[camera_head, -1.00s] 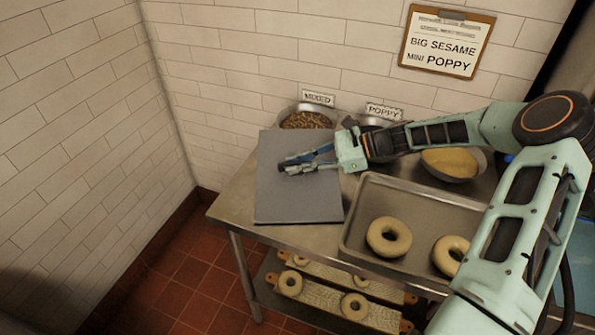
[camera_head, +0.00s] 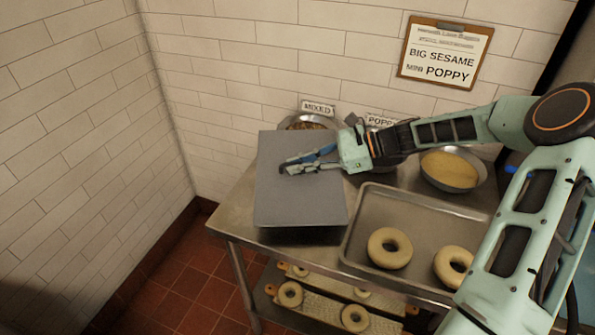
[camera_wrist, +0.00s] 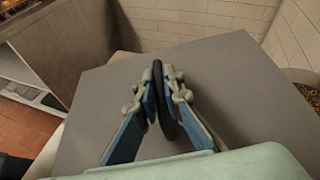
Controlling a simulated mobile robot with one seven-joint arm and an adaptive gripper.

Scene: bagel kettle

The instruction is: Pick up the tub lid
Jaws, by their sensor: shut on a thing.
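The tub lid (camera_head: 290,200) is a large flat grey square panel at the left end of the steel table, and it fills the middle of the wrist view (camera_wrist: 225,75). A dark upright handle (camera_wrist: 166,118) stands at its middle in the wrist view. My gripper (camera_head: 284,165) is over the lid, its fingers closed on that handle; the closed fingertips (camera_wrist: 158,82) show on both sides of it. The lid looks raised, with a dark shadow under its near edge. What lies beneath it is hidden.
A sheet tray (camera_head: 420,220) with pale bagels (camera_head: 390,248) lies right of the lid. Behind are a bowl labelled MIXED (camera_head: 312,122), a half-hidden bowl by the POPPY label (camera_head: 382,121) and a bowl of yellowish grains (camera_head: 450,170). More bagels lie on boards below (camera_head: 325,285).

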